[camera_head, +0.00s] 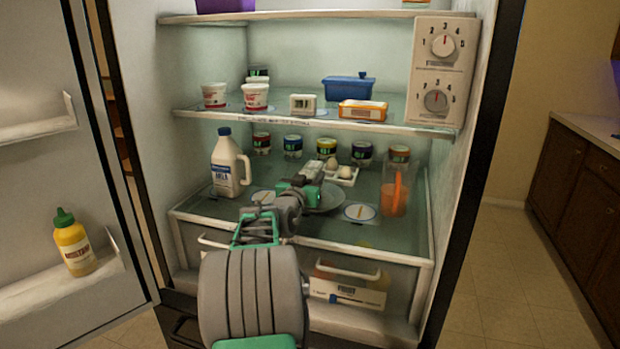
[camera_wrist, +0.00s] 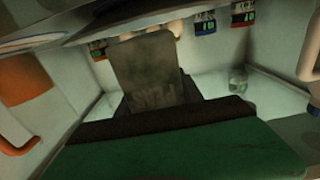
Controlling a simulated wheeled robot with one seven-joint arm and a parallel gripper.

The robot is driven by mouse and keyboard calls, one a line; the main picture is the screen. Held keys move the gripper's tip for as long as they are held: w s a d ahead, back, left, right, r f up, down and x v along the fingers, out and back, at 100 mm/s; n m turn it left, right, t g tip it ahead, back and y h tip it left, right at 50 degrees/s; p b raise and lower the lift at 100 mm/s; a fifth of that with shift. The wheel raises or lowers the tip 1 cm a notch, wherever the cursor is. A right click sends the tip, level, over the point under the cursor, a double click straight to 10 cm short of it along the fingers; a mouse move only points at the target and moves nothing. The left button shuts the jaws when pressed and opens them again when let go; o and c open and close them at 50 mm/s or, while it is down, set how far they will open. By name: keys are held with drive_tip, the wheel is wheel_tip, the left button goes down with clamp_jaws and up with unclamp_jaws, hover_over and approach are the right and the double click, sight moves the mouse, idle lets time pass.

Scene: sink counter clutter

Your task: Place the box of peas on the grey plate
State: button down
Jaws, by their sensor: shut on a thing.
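The box of peas (camera_wrist: 152,68) shows in the wrist view as a grey-brown box with "PEAS" upside down on its face. My gripper (camera_head: 308,178) is shut on it; the dark jaw edges lie across the box's lower part in the wrist view. In the head view the box (camera_head: 313,168) is small, pale and partly hidden by the gripper. The grey plate (camera_head: 330,200) lies on the glass shelf just below and right of the gripper, partly covered by it. Whether the box touches the plate cannot be told.
A milk jug (camera_head: 228,165) stands left on this shelf, an orange-filled pitcher (camera_head: 395,190) right. An egg tray (camera_head: 345,178) and several jars (camera_head: 293,146) stand behind. The upper shelf (camera_head: 290,120) runs overhead. The open door (camera_head: 60,170) is at left.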

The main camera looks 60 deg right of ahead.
drive_tip(key=shift+a+f+b, duration=0.1)
drive_tip(key=shift+f+b, duration=0.55)
drive_tip(key=shift+f, duration=0.15)
drive_tip(key=c, duration=0.8)
unclamp_jaws()
drive_tip(key=shift+s+f, duration=0.1)
drive_tip(key=shift+f, duration=0.25)
drive_tip(key=shift+o, duration=0.2)
drive_tip(key=shift+r, duration=0.1)
drive_tip(key=shift+r+p, duration=0.3)
drive_tip(key=shift+p, duration=0.15)
drive_tip(key=shift+r+p, duration=0.6)
drive_tip(key=shift+p, duration=0.25)
drive_tip(key=shift+a+f+b, duration=0.45)
drive_tip(key=shift+a+b, duration=0.2)
drive_tip(key=shift+a, duration=0.15)
drive_tip(key=a, duration=0.3)
drive_tip(key=s+a+r, duration=0.1)
drive_tip(key=a, duration=0.6)
drive_tip(key=shift+s+r+b, duration=0.15)
drive_tip(key=shift+s+b, duration=0.2)
drive_tip(key=shift+b, duration=0.05)
